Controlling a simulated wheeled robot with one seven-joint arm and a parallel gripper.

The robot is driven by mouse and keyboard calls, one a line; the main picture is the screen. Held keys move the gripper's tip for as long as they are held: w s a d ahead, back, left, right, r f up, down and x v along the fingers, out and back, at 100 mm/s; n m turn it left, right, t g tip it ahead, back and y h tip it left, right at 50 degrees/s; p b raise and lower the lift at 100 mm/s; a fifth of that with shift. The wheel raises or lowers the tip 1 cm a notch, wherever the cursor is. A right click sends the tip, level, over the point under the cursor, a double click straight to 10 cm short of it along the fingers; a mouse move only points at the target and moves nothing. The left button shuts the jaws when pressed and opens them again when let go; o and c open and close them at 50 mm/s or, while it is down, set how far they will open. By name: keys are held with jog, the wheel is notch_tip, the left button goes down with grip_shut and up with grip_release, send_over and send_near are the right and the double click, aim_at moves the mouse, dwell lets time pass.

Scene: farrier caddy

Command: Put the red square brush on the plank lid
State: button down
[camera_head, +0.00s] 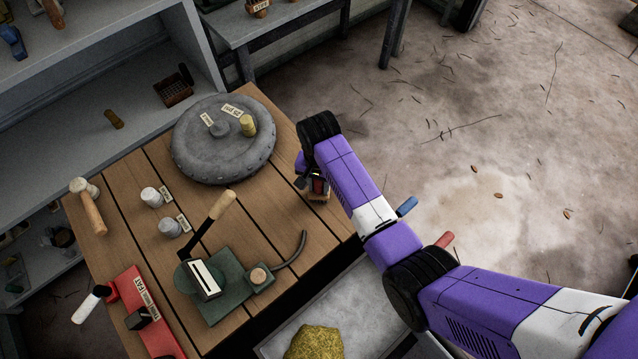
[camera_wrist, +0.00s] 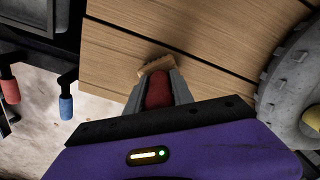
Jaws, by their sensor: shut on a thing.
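My gripper (camera_head: 311,186) is over the right edge of the plank lid (camera_head: 262,205), a brown slatted wooden top. It is shut on the red square brush (camera_head: 319,187), which is mostly hidden by the gripper in the head view. In the wrist view the brush's red body (camera_wrist: 158,92) sits between the two fingers (camera_wrist: 158,98). Its tan bristles (camera_wrist: 155,68) stick out past the fingertips toward the planks (camera_wrist: 210,65). A dark shadow lies close to the bristles. I cannot tell whether they touch the wood.
A round grey studded cushion (camera_head: 215,155) with a yellow cylinder (camera_head: 247,126) lies at the back. A mallet (camera_head: 90,208), two small pots (camera_head: 152,197), a green tool base (camera_head: 225,298) and a red tray (camera_head: 150,325) occupy the left and front. Bare planks lie between cushion and green base.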

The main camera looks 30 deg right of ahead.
jog(key=c, duration=1)
grip_release()
jog(key=shift+f, duration=0.1)
notch_tip(320, 180, up, 8)
jog(key=shift+f, duration=0.1)
jog(key=shift+r+p, duration=1.95)
jog(key=shift+r, duration=0.35)
